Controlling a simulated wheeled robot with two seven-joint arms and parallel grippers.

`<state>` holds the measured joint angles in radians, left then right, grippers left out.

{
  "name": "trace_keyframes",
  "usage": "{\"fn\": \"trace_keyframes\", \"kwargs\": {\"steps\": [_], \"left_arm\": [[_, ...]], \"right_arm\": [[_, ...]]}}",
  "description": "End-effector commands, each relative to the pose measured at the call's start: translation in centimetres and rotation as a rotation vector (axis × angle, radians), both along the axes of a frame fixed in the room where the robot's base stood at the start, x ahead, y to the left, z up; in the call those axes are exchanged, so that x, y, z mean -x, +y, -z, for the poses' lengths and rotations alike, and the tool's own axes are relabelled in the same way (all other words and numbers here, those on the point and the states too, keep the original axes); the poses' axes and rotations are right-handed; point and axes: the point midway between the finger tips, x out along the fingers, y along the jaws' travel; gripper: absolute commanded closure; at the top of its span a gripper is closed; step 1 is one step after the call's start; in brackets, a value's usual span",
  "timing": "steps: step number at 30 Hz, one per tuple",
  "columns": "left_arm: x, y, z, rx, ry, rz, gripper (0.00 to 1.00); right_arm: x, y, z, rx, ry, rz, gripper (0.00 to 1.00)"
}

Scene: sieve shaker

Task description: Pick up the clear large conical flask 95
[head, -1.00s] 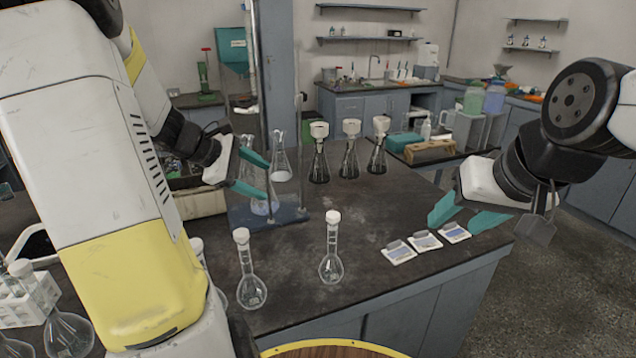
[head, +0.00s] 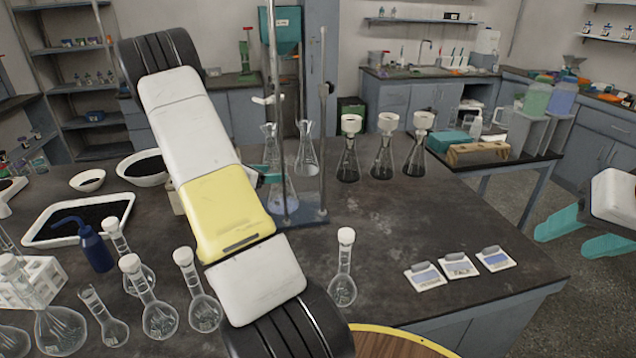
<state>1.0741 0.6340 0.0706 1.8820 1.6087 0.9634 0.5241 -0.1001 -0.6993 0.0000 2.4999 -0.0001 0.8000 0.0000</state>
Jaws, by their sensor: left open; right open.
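Two clear, empty conical flasks stand near the stand's rods: one at the right (head: 307,152), one further left (head: 269,143), partly behind a rod. A third clear flask (head: 283,203) with bluish contents is at the stand's base. No number is readable, so I cannot tell which is 95. My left gripper (head: 274,166) is open beside the left flask and the rods, mostly hidden behind my own arm; I cannot tell whether it touches the flask. My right gripper (head: 572,237) is open and empty at the right edge, beyond the bench.
A stand with tall rods and a blue base (head: 312,217) is close to my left gripper. Several dark conical flasks with white funnels (head: 382,152) stand to the right. The bench centre is clear.

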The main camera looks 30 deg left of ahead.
Motion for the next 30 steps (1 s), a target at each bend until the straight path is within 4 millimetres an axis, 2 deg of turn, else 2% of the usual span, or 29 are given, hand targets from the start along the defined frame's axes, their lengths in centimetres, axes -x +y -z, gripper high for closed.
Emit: {"fn": "trace_keyframes", "kwargs": {"steps": [11,18,26,30], "left_arm": [[-3.3,-0.9,1.3,0.001,-0.001,0.001,0.35],[-6.4,-1.8,2.7,0.0,-0.001,0.002,0.35],[-6.8,-1.8,2.8,-0.001,-0.001,0.0,0.35],[-6.8,-1.8,2.8,-0.001,-0.001,0.0,0.62]], "right_arm": [[0.0,0.0,0.0,0.0,-0.001,0.0,0.48],[0.0,0.0,0.0,0.0,0.0,0.0,0.48],[0.0,0.0,0.0,0.0,-0.001,0.0,0.48],[0.0,0.0,0.0,0.0,-0.001,0.0,0.48]]}}
